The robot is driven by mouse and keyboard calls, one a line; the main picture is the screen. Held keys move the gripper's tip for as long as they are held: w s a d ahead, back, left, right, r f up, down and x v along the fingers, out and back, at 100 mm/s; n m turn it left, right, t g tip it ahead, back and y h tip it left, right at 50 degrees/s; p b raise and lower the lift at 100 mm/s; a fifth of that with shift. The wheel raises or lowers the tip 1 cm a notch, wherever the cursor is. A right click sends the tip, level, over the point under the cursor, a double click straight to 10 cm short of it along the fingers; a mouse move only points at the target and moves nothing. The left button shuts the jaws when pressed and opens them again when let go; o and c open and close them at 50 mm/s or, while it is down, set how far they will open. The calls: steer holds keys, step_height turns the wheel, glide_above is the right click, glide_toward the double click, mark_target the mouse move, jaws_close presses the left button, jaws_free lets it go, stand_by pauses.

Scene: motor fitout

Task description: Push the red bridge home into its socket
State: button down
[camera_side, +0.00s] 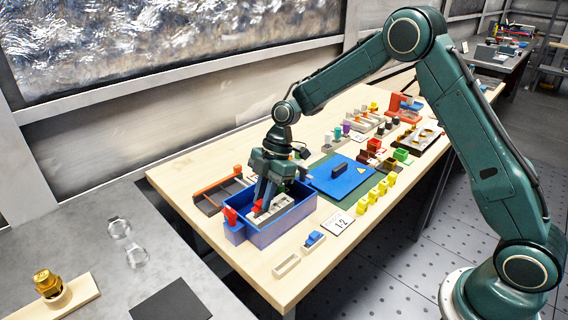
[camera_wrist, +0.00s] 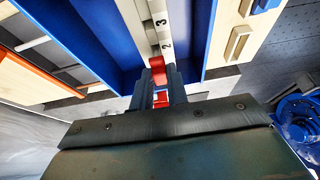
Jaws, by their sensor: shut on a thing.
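My gripper (camera_side: 265,193) points down into the open blue box (camera_side: 270,236) and is shut on the red bridge (camera_side: 258,206). In the wrist view the red bridge (camera_wrist: 158,72) shows at the fingertips (camera_wrist: 162,84), with more red between the fingers. It is at the near end of the pale terminal strip (camera_wrist: 162,28), close to the number 2. The strip also shows inside the box in the side view (camera_side: 282,205). The fingers hide the socket, and I cannot tell how deep the bridge sits.
A red knob (camera_side: 231,215) stands at the box's left corner. A dark tray with an orange edge (camera_side: 213,194) lies behind it. A blue lid (camera_side: 341,176) lies to the right. A numbered card (camera_side: 338,223) and several yellow parts (camera_side: 375,193) are at the front right.

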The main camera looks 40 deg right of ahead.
steer(key=shift+f, duration=0.9)
steer(key=c, duration=1.3)
jaws_free()
steer(key=shift+r, duration=0.1)
steer(key=v, duration=1.3)
steer(key=shift+r, duration=0.3)
steer(key=shift+d+r, duration=0.1)
